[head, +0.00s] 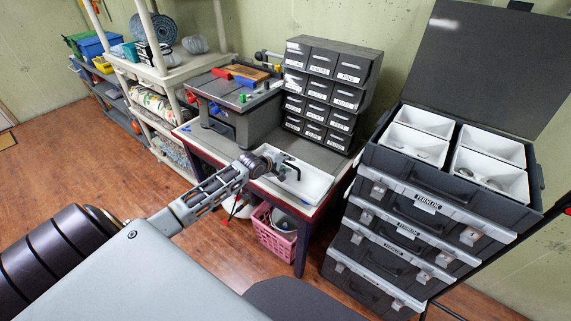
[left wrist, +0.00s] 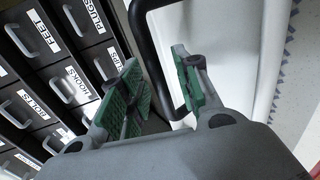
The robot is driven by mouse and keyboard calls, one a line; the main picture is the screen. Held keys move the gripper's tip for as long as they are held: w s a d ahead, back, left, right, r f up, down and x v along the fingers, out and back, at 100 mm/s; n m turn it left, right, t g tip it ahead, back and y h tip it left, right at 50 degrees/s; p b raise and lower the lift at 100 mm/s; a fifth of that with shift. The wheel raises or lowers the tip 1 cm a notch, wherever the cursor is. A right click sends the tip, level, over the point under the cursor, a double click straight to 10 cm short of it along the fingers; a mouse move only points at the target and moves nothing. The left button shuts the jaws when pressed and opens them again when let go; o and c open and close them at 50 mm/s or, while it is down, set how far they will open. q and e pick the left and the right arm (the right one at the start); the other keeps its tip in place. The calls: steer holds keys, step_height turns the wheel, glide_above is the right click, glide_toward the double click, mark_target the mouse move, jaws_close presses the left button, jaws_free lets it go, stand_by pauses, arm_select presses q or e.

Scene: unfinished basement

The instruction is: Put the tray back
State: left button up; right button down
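A white tray (head: 318,184) with a black handle lies on the workbench (head: 252,143), in front of the drawer cabinet. In the left wrist view the white tray (left wrist: 228,60) fills the right side, and its black handle (left wrist: 150,48) runs down toward my fingers. My left gripper (head: 272,164) is at the tray's left end, by the handle. In the wrist view my left gripper (left wrist: 158,95) is open, its green-padded fingers apart. The handle's lower part passes behind the right finger; I cannot tell whether they touch. My right gripper is not in view.
An open stacked toolbox (head: 432,200) holding several white bins (head: 415,145) stands at the right, its dark lid (head: 490,65) raised. A labelled drawer cabinet (head: 328,90) and small work stand (head: 228,100) are on the bench. A pink basket (head: 275,238) sits below.

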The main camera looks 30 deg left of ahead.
mark_target(285, 163)
arm_select(q)
steer(key=shift+r, duration=0.15)
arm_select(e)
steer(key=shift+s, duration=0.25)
arm_select(q)
steer(key=shift+s+r, duration=0.2)
steer(key=shift+s, duration=0.05)
steer(key=shift+v, duration=1.25)
steer(key=p+v, duration=0.1)
steer(key=v, duration=0.7)
steer(key=shift+s+r, duration=0.2)
steer(key=shift+s, duration=0.15)
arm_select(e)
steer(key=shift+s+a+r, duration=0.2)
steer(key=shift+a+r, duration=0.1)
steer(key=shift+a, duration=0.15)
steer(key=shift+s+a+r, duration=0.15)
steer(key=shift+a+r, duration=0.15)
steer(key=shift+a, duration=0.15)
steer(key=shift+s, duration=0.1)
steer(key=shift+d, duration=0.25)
